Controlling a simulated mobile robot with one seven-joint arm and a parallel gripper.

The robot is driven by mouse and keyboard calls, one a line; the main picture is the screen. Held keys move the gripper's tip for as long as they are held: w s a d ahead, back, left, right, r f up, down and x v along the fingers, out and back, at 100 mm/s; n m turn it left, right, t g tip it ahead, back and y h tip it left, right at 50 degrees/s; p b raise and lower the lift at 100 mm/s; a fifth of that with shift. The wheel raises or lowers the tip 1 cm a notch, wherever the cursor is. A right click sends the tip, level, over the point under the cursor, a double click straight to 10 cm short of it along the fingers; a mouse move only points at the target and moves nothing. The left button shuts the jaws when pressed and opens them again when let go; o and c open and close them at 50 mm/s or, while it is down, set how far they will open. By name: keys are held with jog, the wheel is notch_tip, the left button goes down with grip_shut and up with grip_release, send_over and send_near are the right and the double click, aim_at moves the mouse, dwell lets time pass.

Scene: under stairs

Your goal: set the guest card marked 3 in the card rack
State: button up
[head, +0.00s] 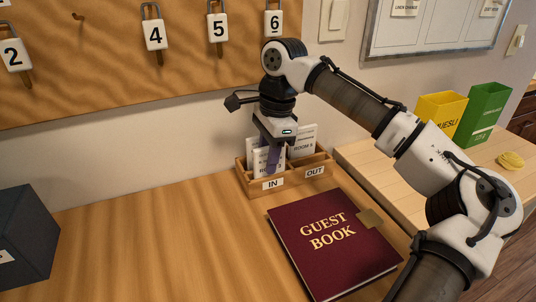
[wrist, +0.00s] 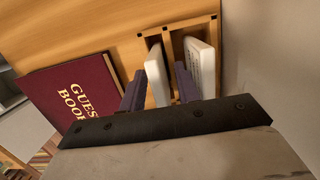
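The wooden card rack (head: 242,178) stands on the desk against the wall, with IN and OUT labels on its front. It also shows in the wrist view (wrist: 181,30). My gripper (head: 273,160) points down into the rack. In the wrist view its two purple fingers (wrist: 160,85) are apart, on either side of a white card (wrist: 156,72). A gap shows beside this card, which stands in the rack. Another white card (wrist: 201,65) stands beyond the right finger; a printed card (head: 303,142) shows behind my gripper in the head view. I cannot read their numbers surely.
A red guest book (head: 325,240) lies just in front of the rack. A dark box (head: 22,235) stands at the left. Numbered tags hang on the board (head: 110,70) above. Yellow (head: 440,112) and green (head: 482,112) boxes stand at right. The desk's left middle is clear.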

jog(key=r, duration=0.4)
jog(key=d+r, duration=0.1)
jog(key=r, duration=0.7)
jog(key=shift+w+d+r, duration=0.1)
jog(key=shift+w+d, duration=0.25)
jog(key=shift+s, duration=0.1)
